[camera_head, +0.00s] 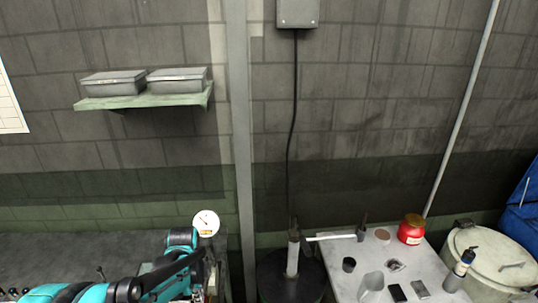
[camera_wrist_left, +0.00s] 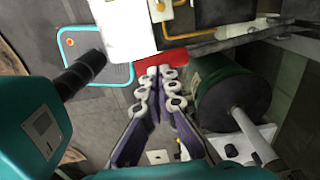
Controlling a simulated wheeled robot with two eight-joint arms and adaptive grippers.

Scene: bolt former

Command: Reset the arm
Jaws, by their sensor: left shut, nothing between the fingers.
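My left arm shows in teal and black along the bottom left of the head view, below and beside a round white gauge. I cannot make out its fingertips there. In the left wrist view my left gripper (camera_wrist_left: 158,80) has its purple and grey fingers together, with nothing between them. A red part (camera_wrist_left: 160,61) shows just beyond the fingertips; I cannot tell whether they touch it. My right gripper is not in view.
In the head view, a light table (camera_head: 335,245) at lower right bears a red jar (camera_head: 411,230) and several small items. A white gauge (camera_head: 206,223) stands near my left arm. A grey post (camera_head: 241,150) rises mid-view. A green cylinder (camera_wrist_left: 225,95) lies right of the fingers.

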